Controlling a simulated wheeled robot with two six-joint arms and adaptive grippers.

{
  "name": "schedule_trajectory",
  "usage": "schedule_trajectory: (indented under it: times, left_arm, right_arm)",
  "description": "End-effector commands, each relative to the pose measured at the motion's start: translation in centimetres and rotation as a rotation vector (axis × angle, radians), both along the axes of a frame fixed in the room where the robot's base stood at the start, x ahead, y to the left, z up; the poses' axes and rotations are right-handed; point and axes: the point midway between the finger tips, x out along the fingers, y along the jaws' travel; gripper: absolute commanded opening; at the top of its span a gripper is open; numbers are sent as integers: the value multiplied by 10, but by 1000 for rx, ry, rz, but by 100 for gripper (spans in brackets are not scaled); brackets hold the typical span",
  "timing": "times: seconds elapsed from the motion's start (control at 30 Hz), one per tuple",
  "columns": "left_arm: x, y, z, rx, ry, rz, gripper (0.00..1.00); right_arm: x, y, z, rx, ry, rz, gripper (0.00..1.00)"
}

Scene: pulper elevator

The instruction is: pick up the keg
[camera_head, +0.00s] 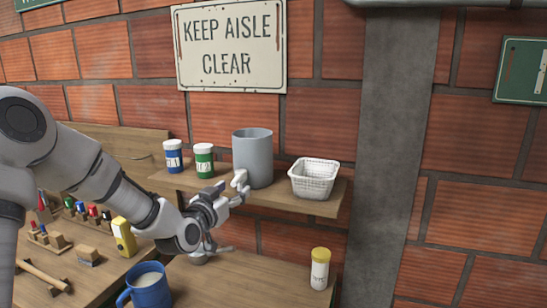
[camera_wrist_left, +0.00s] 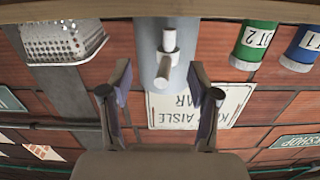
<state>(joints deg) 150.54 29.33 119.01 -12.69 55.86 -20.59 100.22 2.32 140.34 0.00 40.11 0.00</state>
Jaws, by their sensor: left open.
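The keg (camera_head: 253,150) is a grey upright cylinder standing on the wooden wall shelf, between the green-labelled jar and a white basket. In the left wrist view, which is upside down, the keg (camera_wrist_left: 146,45) shows straight ahead with a pale tap on its front. My left gripper (camera_head: 236,195) is just in front of the keg's lower part in the head view. In the left wrist view the two fingers of my left gripper (camera_wrist_left: 160,76) are spread and empty, with the keg lined up in the gap. Whether they touch it I cannot tell. My right gripper is out of view.
A blue jar (camera_head: 173,157) and a green jar (camera_head: 204,160) stand left of the keg; the white basket (camera_head: 314,178) stands close on its right.

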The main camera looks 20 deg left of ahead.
Motion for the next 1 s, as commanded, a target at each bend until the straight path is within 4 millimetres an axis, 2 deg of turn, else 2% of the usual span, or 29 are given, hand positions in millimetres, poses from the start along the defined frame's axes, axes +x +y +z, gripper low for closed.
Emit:
schedule_trajectory:
  times: [0.03,0.13,0.37,0.47,0.57,0.8,0.83,1.0]
  left_arm:
    - [-1,1,13,-4,-17,1,62]
    - [5,1,22,-1,-30,2,62]
    - [37,2,22,1,-27,1,62]
    - [56,2,23,2,-27,0,62]
    - [71,3,20,0,-27,0,62]
    - [77,3,17,-3,-27,0,62]
    - [77,3,17,-3,-27,0,58]
    - [77,3,17,-2,-27,1,0]
  right_arm:
    - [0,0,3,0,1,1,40]
    - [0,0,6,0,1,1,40]
    - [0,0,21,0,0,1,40]
    - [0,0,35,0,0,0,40]
    - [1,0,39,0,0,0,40]
    - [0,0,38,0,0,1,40]
    - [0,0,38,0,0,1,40]
    - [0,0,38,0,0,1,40]
